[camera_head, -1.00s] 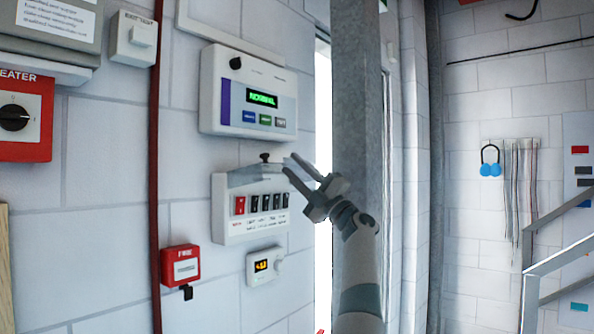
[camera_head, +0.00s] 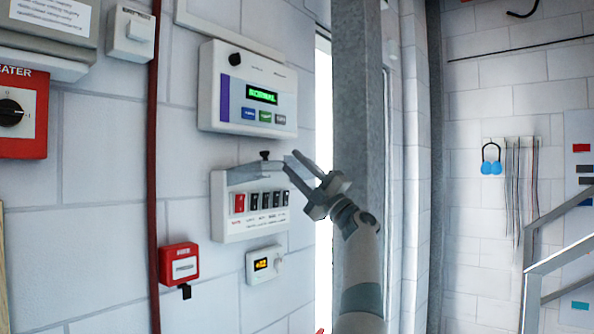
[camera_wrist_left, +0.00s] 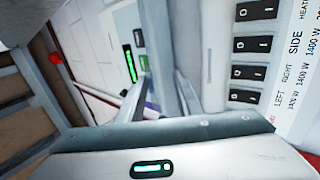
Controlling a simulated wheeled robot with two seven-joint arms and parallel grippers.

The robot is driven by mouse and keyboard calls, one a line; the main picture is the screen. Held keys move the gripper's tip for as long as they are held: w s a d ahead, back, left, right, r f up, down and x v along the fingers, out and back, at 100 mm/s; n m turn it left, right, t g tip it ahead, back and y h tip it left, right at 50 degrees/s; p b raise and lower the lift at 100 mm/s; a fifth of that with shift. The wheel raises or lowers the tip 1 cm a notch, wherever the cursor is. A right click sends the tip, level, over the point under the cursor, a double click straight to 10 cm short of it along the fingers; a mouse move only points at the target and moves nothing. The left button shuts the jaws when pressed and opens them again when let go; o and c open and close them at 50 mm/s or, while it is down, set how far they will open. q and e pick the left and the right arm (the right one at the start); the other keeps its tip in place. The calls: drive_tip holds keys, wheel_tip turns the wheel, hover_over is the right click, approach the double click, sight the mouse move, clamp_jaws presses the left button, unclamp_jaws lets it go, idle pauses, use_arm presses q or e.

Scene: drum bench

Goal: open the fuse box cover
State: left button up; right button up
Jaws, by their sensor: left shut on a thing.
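The fuse box (camera_head: 248,228) is a white box on the wall with a row of one red and several black switches. Its pale grey cover (camera_head: 243,174) sits along the top edge, tilted out from the wall, and the switches show below it. A small black knob (camera_head: 265,155) stands just above it. My left gripper (camera_head: 293,163) is at the right end of the cover, shut on it; the exact contact is hard to see. The switches (camera_wrist_left: 250,45) also show at the right of the left wrist view. My right gripper is not in view.
A white panel (camera_head: 210,90) with a green display is close above the fuse box. A small thermostat (camera_head: 278,262) and a red fire box (camera_head: 180,248) are below. A grey metal post (camera_head: 358,90) stands just right of my gripper.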

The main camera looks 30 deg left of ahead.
use_arm(q)
drive_tip(key=b+v, duration=0.7)
drive_tip(key=v, duration=1)
drive_tip(key=shift+d, duration=0.25)
drive_tip(key=shift+s, duration=0.1)
